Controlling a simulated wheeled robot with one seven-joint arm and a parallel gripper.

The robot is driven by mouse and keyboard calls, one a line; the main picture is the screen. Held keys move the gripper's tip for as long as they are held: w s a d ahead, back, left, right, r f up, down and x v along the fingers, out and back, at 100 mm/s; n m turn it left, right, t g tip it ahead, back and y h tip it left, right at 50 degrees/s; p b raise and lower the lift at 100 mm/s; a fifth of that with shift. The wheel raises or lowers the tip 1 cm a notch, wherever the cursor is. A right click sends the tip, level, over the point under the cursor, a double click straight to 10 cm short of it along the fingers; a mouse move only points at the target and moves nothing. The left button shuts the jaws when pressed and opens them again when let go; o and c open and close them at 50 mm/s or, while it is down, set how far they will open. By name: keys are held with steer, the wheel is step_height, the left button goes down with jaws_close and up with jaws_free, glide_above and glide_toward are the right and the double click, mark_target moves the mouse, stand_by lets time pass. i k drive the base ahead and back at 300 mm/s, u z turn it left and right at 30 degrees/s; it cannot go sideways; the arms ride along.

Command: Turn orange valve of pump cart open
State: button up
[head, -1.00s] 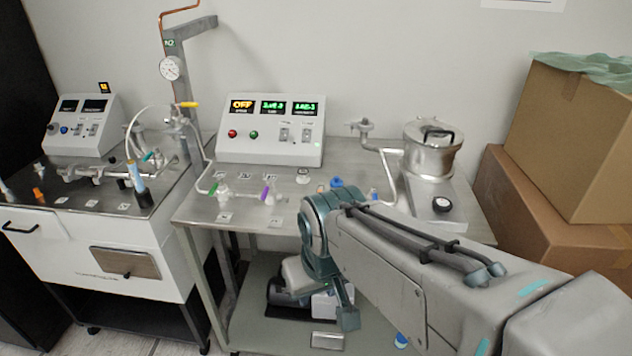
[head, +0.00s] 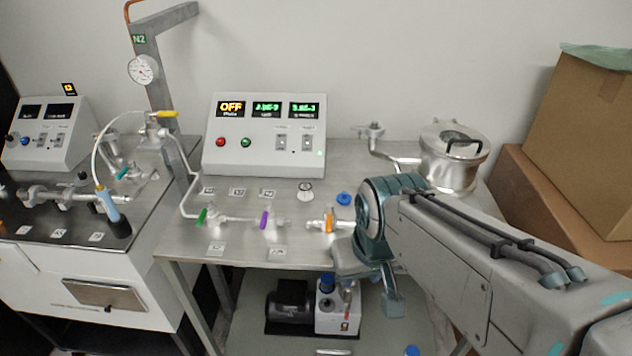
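An orange valve handle (head: 329,222) stands upright on the pipework at the front of the middle steel bench. The end of my arm, with my gripper (head: 368,272), is just right of the orange handle and lower in the picture. I see no contact with the handle. My arm hides the pipework right of the orange valve.
A control box (head: 264,135) reading OFF stands at the back of the bench. A metal chamber (head: 452,155) is at the back right, cardboard boxes (head: 590,140) beyond. A black pump (head: 290,312) sits on the lower shelf. Another cart (head: 60,260) is at left.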

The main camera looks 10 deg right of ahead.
mark_target(329, 207)
steer(key=z, duration=1.9)
steer(key=k, duration=0.75)
steer(key=u, duration=0.8)
